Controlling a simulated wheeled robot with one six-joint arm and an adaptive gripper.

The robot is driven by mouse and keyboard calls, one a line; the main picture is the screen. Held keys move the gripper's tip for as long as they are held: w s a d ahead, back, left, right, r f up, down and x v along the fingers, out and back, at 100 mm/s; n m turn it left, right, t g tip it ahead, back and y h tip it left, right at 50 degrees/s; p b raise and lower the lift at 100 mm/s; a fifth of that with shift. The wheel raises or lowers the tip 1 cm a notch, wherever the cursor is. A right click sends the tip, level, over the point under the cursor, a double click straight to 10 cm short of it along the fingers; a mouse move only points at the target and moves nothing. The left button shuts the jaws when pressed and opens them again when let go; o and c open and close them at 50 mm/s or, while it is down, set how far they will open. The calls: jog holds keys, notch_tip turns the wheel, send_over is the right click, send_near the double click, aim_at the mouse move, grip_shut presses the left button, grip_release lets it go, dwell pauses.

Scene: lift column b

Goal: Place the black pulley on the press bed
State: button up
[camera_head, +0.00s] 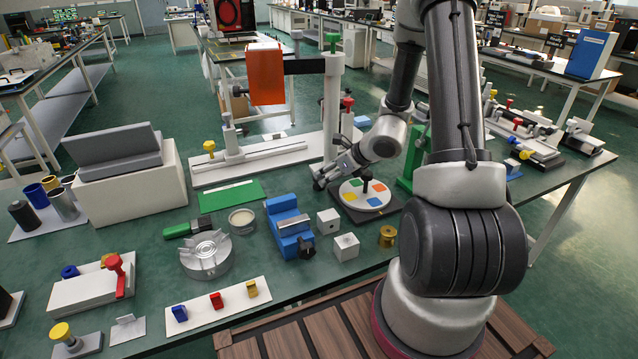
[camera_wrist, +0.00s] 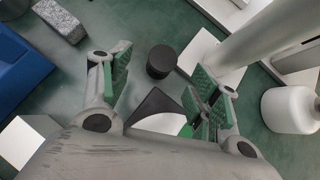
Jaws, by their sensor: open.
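In the wrist view a short black cylinder (camera_wrist: 161,62), which looks like the black pulley, stands upright on the green table between and beyond my fingertips. My gripper (camera_wrist: 163,80) is open, with green pads on both fingers, and nothing is held. In the head view my gripper (camera_head: 326,178) is low over the table, left of the coloured disc, and the black cylinder cannot be made out there. A green upright frame (camera_head: 411,158), possibly the press, is partly hidden behind my arm. I cannot clearly make out a press bed.
A coloured disc (camera_head: 350,200) on a black plate lies to the right. A blue vise (camera_head: 286,228) and two pale cubes (camera_head: 345,248) are in front.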

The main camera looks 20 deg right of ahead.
aim_at(321, 178)
jog(key=x, duration=0.5)
jog(key=shift+w+d+r, duration=0.1)
jog(key=shift+w+r, duration=0.05)
jog(key=shift+w, duration=0.15)
jog(key=c, duration=0.9)
jog(key=shift+c, duration=0.2)
notch_tip(321, 178, up, 18)
jog(key=a+m+h, duration=0.1)
jog(key=m+h, duration=0.1)
jog(key=m, duration=0.1)
jog(key=w+a+m+h, duration=0.1)
jog(key=a+m+h, duration=0.1)
jog(key=a+r+m+h, duration=0.1)
jog(key=m+h, duration=0.1)
jog(key=m, duration=0.1)
jog(key=shift+w+a+m+t+h, duration=0.3)
jog(key=shift+w+a, duration=0.05)
jog(key=shift+a, duration=0.05)
